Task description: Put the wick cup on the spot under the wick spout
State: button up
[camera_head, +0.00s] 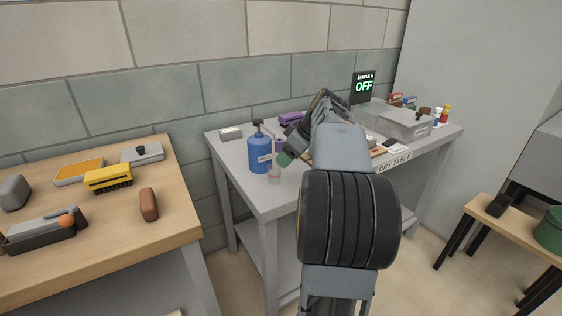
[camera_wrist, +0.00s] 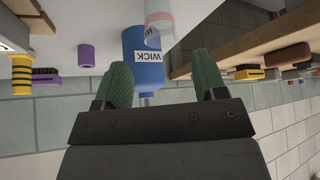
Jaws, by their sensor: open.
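A blue bottle labelled WICK (camera_head: 260,153) with a dark pump top stands near the left end of the grey table. In the wrist view the bottle (camera_wrist: 148,72) appears inverted, between my fingers. A small clear cup with a pinkish band (camera_head: 274,176) stands just in front of the bottle, near the table edge. In the wrist view the cup (camera_wrist: 158,25) overlaps the bottle's base. My gripper (camera_wrist: 162,60) is open and empty. In the head view my gripper (camera_head: 286,158) is beside the bottle, right of and above the cup. The spot under the spout is not distinguishable.
A display (camera_head: 364,87) reads OFF. A wooden table (camera_head: 110,220) with tools stands left, separated by a gap.

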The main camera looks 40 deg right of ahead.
jog(key=s+a+f+m+g, duration=0.1)
jog(key=s+a+f, duration=0.1)
jog(key=a, duration=0.5)
jog(key=s+a+f+m+g, duration=0.1)
jog(key=s+a+f+g, duration=0.15)
jog(key=a, duration=0.55)
jog(key=s+a+f+m+h, duration=0.2)
jog(key=s+a+f, duration=0.6)
jog(key=a+f, duration=0.1)
jog(key=shift+s+a+f+h, duration=0.15)
jog(key=shift+a+f+h, duration=0.2)
jog(key=shift+a, duration=0.25)
jog(key=shift+r, duration=0.1)
jog(key=w+p+v, duration=0.2)
jog(key=p+v, duration=0.8)
jog(key=v, duration=0.1)
jog(key=w+r+p+v, duration=0.1)
jog(key=w+p+v, duration=0.2)
jog(key=p+v, duration=0.8)
jog(key=shift+t+p, duration=0.3)
jog(key=shift+t, duration=0.15)
jog(key=shift+s, duration=0.1)
jog(key=shift+c, duration=0.4)
